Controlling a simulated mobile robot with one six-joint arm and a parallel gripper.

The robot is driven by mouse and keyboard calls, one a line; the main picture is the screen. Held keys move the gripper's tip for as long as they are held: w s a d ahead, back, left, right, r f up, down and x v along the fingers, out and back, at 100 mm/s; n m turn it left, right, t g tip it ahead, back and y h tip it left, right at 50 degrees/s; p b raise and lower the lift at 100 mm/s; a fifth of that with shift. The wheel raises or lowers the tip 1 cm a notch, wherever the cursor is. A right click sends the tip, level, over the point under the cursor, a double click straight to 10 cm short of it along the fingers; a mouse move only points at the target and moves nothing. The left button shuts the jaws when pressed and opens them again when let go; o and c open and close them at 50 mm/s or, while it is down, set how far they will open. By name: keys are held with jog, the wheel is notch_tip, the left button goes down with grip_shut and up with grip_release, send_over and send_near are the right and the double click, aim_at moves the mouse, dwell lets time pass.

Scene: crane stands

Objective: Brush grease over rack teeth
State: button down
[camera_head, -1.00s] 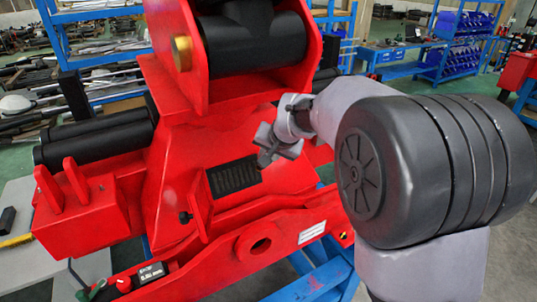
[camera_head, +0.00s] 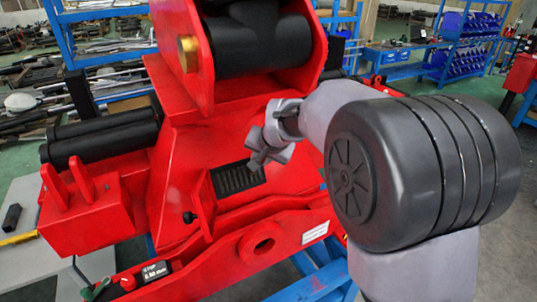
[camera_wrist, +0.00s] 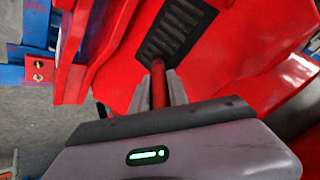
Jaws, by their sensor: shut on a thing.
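The rack (camera_head: 238,178) is a black toothed plate set in the sloping face of the red crane stand (camera_head: 186,100). It also shows in the wrist view (camera_wrist: 182,27), at the top, with its teeth as a row of bars. My gripper (camera_head: 262,156) is just above the rack's upper right end in the head view. In the wrist view my gripper (camera_wrist: 160,92) is shut on a red handle (camera_wrist: 158,82), which points at the rack's near end. The brush head and any grease cannot be made out. I cannot tell whether the tool touches the teeth.
A red block with two upright lugs (camera_head: 85,195) and black rollers (camera_head: 100,137) are at the left. A red lower beam (camera_head: 265,243) crosses in front. Blue shelving (camera_head: 462,40) stands behind.

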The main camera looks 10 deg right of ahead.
jog(key=shift+s+a+b, duration=1.05)
jog(key=shift+s+a, duration=0.6)
jog(key=shift+a, duration=3.75)
jog(key=shift+w+d+b, duration=0.7)
jog(key=shift+w+d, duration=1.5)
jog(key=shift+d, duration=4.65)
jog(key=shift+s+a+f+b, duration=0.25)
jog(key=shift+s+a+b, duration=0.05)
jog(key=shift+a, duration=0.25)
jog(key=shift+s+a+f+b, duration=0.2)
jog(key=shift+s+a+b, duration=0.15)
jog(key=shift+a, duration=0.2)
jog(key=shift+s+a+f+b, duration=0.25)
jog(key=shift+s+a+b, duration=0.05)
jog(key=shift+a, duration=0.25)
jog(key=shift+s+a+b, duration=1.1)
jog(key=shift+s+a, duration=0.5)
jog(key=shift+a, duration=3.45)
jog(key=w+d, duration=0.2)
jog(key=d, duration=0.4)
jog(key=w+d, duration=0.2)
jog(key=d, duration=0.5)
jog(key=shift+w+d, duration=0.25)
